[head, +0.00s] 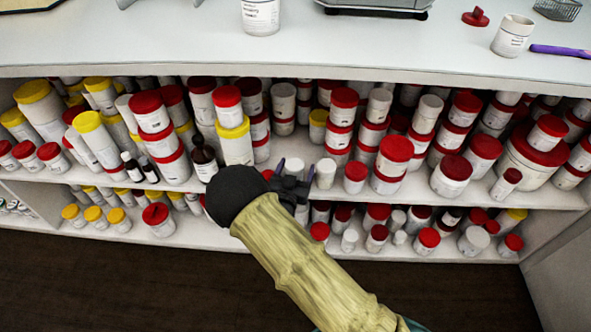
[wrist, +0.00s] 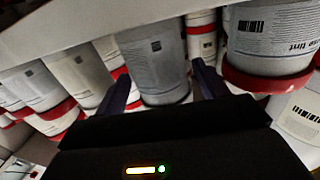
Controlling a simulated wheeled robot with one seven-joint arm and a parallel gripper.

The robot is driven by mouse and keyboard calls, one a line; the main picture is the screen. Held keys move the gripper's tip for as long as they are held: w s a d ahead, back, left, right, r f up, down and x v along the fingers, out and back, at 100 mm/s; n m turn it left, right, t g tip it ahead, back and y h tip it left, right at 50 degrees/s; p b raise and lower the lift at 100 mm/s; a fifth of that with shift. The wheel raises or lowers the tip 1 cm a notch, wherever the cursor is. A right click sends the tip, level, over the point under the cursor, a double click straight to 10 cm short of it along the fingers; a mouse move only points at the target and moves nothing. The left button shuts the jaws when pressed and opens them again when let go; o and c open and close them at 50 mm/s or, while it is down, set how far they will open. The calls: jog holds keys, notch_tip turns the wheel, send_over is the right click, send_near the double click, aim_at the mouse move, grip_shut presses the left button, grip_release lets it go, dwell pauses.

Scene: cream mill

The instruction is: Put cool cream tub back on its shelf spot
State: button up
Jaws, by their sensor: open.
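My gripper (head: 296,170) is at the front of the upper shelf in the head view, with its two fingers apart. In the wrist view my gripper (wrist: 163,88) is open, one finger on each side of a white tub (wrist: 152,50) with a pale lid. The picture there appears upside down, with lids low. The same tub seems to be the white one (head: 293,166) just beyond the fingers in the head view, partly hidden by them. I cannot tell whether the fingers touch it. Its label is too small to read, so I cannot confirm it is the cool cream tub.
The upper shelf (head: 410,194) is crowded with red-, yellow- and white-lidded tubs. A white tub (head: 325,173) stands right of my gripper, brown bottles (head: 203,158) left. The counter (head: 390,45) overhangs above, with a loose red lid (head: 475,17) and an open white tub (head: 512,36).

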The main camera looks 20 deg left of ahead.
jog(key=shift+r, duration=0.15)
jog(key=s+p, duration=0.3)
jog(key=s, duration=0.9)
jog(key=shift+d, duration=0.15)
jog(key=shift+d, duration=0.1)
dwell(0.3)
